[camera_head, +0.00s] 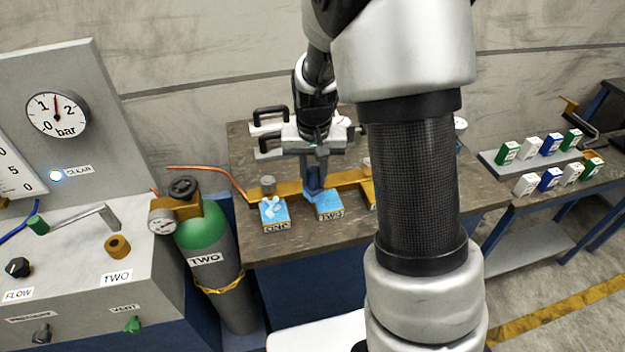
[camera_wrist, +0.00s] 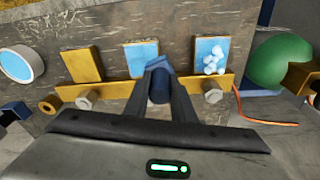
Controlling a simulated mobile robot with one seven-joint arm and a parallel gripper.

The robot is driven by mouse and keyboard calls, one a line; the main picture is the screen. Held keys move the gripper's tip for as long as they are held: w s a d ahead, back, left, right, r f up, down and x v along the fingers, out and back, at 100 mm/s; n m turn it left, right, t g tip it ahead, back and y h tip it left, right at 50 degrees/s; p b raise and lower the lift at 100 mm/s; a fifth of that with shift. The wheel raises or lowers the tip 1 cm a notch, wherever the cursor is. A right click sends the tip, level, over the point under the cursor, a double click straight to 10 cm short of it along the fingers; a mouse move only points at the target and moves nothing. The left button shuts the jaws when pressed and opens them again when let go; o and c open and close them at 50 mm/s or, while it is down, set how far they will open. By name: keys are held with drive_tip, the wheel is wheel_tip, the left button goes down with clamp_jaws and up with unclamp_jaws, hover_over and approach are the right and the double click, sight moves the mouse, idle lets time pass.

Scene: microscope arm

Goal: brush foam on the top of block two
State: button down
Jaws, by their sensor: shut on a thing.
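Block two (camera_head: 329,208), labelled TWO, has a light blue top and sits at the front of the brass bar on the worktable. In the wrist view, block two (camera_wrist: 142,50) shows no white foam on the visible part of its top. My gripper (camera_head: 316,168) is shut on a dark blue brush (camera_head: 314,190), held at block two's rear edge; I cannot tell if it touches. The brush (camera_wrist: 159,66) also shows between the fingers in the wrist view. Block one (camera_head: 273,214) to the left has white foam blobs on its blue top.
A third, brass-topped block (camera_wrist: 82,65) and a round dish of blue liquid (camera_wrist: 16,64) show in the wrist view. A green-topped gas cylinder (camera_head: 203,232) stands left of the worktable (camera_head: 300,243). Small boxes (camera_head: 550,144) sit on a bench at right.

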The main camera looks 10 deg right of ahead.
drive_tip(key=shift+r+p, duration=1.75)
drive_tip(key=shift+r, duration=1)
